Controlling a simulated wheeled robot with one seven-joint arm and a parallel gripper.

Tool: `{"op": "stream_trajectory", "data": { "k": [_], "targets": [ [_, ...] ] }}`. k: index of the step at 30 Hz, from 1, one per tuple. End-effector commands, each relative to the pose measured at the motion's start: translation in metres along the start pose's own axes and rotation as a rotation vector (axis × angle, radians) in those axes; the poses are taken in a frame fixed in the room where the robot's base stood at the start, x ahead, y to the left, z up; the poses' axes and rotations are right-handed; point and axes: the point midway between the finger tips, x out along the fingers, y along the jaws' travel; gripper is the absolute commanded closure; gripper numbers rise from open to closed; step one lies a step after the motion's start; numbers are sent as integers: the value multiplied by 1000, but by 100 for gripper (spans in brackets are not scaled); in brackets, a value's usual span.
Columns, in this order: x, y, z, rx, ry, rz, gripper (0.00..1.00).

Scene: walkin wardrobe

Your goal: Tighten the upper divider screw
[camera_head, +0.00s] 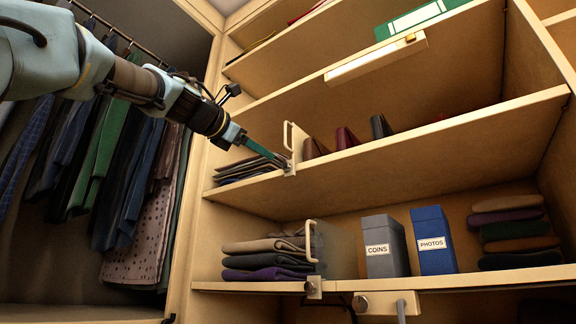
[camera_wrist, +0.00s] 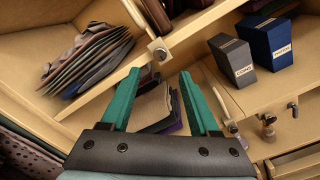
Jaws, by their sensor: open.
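The upper divider (camera_head: 288,137), a pale panel with a looped handle, stands on the middle shelf, clamped at its front edge. Its screw (camera_wrist: 160,54) shows in the wrist view as a round metal knob on a pale clamp, just beyond and between my fingertips. In the head view its clamp (camera_head: 290,169) is small and partly behind my fingertips, so the screw's turn cannot be told. My gripper (camera_head: 281,161) has teal fingers, open and empty, close to the clamp. The wrist view shows both fingers (camera_wrist: 159,76) spread apart, apparently not touching the screw.
A lower divider (camera_head: 312,250) has its own clamp (camera_head: 314,287). Folded clothes (camera_head: 245,170) lie left of the upper divider; wallets (camera_head: 345,138) stand right. Grey COINS (camera_head: 380,262) and blue PHOTOS (camera_head: 433,255) boxes stand below. Hanging clothes (camera_head: 130,190) fill the left side.

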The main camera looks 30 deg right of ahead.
Motion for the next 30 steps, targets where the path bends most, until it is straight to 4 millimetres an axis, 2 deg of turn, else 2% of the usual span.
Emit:
{"op": "stream_trajectory", "data": {
  "k": [6, 13, 18, 27, 30],
  "targets": [
    [43, -1, 0, 3, 5, -4, 38],
    [79, 0, 0, 3, 4, -1, 38],
    [92, -1, -1, 4, 4, -1, 38],
    [94, -1, -1, 4, 3, 0, 38],
    [94, -1, -1, 4, 3, 0, 47]
  ]
}}
